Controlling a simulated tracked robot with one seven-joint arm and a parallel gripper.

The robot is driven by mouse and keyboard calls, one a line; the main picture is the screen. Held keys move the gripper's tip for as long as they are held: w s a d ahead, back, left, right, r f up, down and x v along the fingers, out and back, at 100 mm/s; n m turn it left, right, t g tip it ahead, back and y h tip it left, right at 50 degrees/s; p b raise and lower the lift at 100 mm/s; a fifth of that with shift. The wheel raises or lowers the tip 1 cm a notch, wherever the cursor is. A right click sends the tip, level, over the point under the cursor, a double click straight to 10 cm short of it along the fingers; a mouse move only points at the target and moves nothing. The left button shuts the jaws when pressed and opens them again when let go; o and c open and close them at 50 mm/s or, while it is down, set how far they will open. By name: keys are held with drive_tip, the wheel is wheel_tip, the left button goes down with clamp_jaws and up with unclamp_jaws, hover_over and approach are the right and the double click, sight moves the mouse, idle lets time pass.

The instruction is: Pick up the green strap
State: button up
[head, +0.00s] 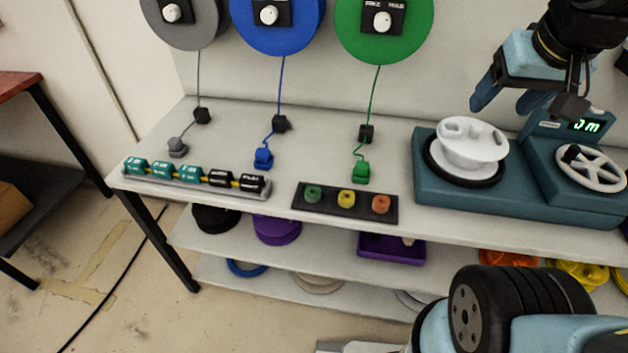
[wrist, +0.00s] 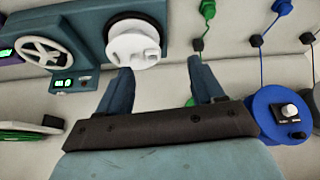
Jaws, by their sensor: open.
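In the head view, a small green rolled piece (head: 313,194) sits at the left of a dark tray (head: 346,214), beside a yellow one (head: 346,199) and an orange one (head: 381,204). A green block (head: 361,172), also in the wrist view (wrist: 208,8), hangs on a green cord from a green disc (head: 352,40). I cannot tell for sure which is the green strap. My gripper (head: 503,106), also in the wrist view (wrist: 164,80), is open and empty. It is above the bench, up and right of both. The tray is out of the wrist view.
A teal machine (head: 432,188) with a white bowl-like part (head: 470,142) and a spoked wheel (head: 592,168) stands below my gripper. Blue (head: 277,22) and grey (head: 188,26) discs have corded blocks too. A row of labelled teal and black blocks (head: 190,174) lies at the left.

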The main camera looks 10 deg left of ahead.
drive_tip(key=shift+o, duration=0.5)
drive_tip(key=w+a+f+n+g, duration=0.1)
drive_tip(key=w+a+f+n, duration=0.1)
drive_tip(key=w+a, duration=0.4)
drive_tip(key=shift+w+a+f+g+y, duration=0.15)
drive_tip(key=shift+a+f+g+y, duration=0.2)
drive_tip(key=shift+a+f, duration=0.3)
drive_tip(key=n+g, duration=0.4)
drive_tip(key=n, duration=0.2)
hover_over(312, 190)
wheel_tip(312, 190, down, 16)
drive_tip(key=f, duration=0.7)
drive_tip(key=shift+s+a+f, duration=0.2)
drive_tip(key=shift+a+f, duration=0.05)
drive_tip(key=shift+f, duration=0.15)
drive_tip(key=shift+w+d+f, duration=0.15)
drive_tip(key=shift+f, duration=1.35)
drive_tip(key=shift+w+d+f, duration=0.1)
drive_tip(key=shift+f, duration=1.4)
drive_tip(key=shift+c, duration=0.4)
drive_tip(key=c, duration=1)
